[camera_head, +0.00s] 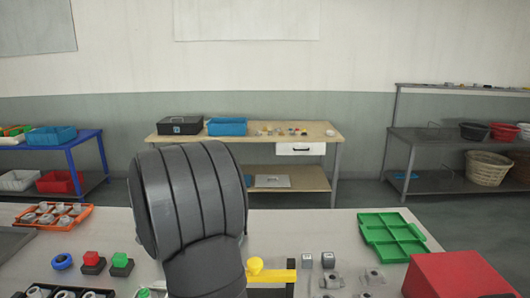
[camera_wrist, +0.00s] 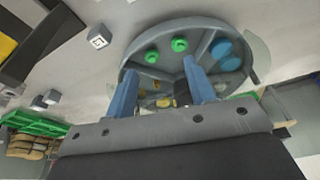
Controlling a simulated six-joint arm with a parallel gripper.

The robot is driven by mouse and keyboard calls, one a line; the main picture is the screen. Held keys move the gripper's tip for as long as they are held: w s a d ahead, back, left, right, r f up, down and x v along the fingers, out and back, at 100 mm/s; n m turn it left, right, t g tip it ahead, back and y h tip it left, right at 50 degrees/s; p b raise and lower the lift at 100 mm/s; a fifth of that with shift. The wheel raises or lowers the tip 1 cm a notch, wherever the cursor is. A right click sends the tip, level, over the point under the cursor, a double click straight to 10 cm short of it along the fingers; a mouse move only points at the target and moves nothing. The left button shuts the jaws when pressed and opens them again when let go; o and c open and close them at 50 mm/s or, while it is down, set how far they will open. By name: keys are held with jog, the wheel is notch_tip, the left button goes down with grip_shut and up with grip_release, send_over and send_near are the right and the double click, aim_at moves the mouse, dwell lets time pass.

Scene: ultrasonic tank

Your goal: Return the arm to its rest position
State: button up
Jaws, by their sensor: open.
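My gripper (camera_wrist: 160,66) shows in the wrist view, with its two blue fingers apart and nothing seen between them. A round grey divided tray (camera_wrist: 222,34) lies beyond the fingertips, with green pieces (camera_wrist: 180,45) and blue discs (camera_wrist: 222,50) in it. I cannot tell how far the fingertips are from the tray. In the head view my dark ribbed arm link stands upright in the middle and hides part of the bench (camera_head: 322,226). The gripper itself does not show there.
On the bench are an orange tray (camera_head: 77,213) at left, a green compartment tray (camera_head: 418,252) and red box (camera_head: 458,278) at right, and a yellow part (camera_head: 270,275) close to my arm. A table (camera_head: 300,140) with bins and shelves (camera_head: 440,143) stands behind.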

jog(key=w+d+m, duration=0.3)
jog(key=w+d, duration=0.3)
jog(key=d, duration=0.3)
jog(key=shift+w+r+m+h, duration=0.25)
jog(key=shift+r+m+h, duration=0.05)
jog(key=shift+r+h, duration=0.15)
jog(key=shift+a, duration=0.15)
dwell(0.3)
jog(key=s+a+f+n+y, duration=0.1)
jog(key=s+a+n, duration=0.6)
jog(key=s+a, duration=0.7)
jog(key=shift+a+f+y, duration=0.35)
jog(key=shift+a+y, duration=0.1)
jog(key=shift+a, duration=0.3)
jog(key=shift+d, duration=0.1)
